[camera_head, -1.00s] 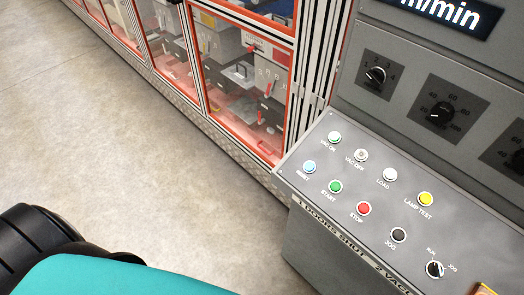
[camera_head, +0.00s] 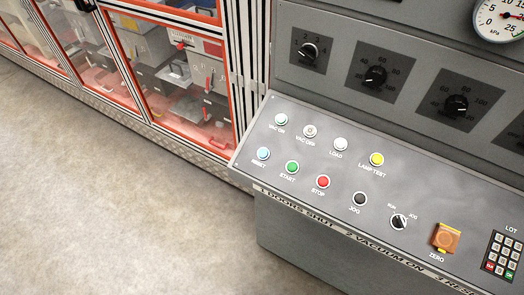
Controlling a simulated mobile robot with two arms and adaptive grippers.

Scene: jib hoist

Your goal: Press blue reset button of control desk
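The blue reset button (camera_head: 263,153) is at the left end of the lower button row on the grey sloped control desk (camera_head: 330,225). Its label RESET is printed just below it. The green start button (camera_head: 292,167) and the red stop button (camera_head: 323,181) sit to its right. The pale VAC ON button (camera_head: 281,120) is above it. Nothing touches or covers the blue button. Neither of my grippers shows in the head view.
A glass-fronted cabinet (camera_head: 187,136) with orange frames stands behind and left of the desk. Dials, such as one black knob (camera_head: 376,76), line the upright panel. An orange ZERO cover (camera_head: 446,237) and a keypad (camera_head: 503,256) are at right. Floor (camera_head: 110,210) at left is clear.

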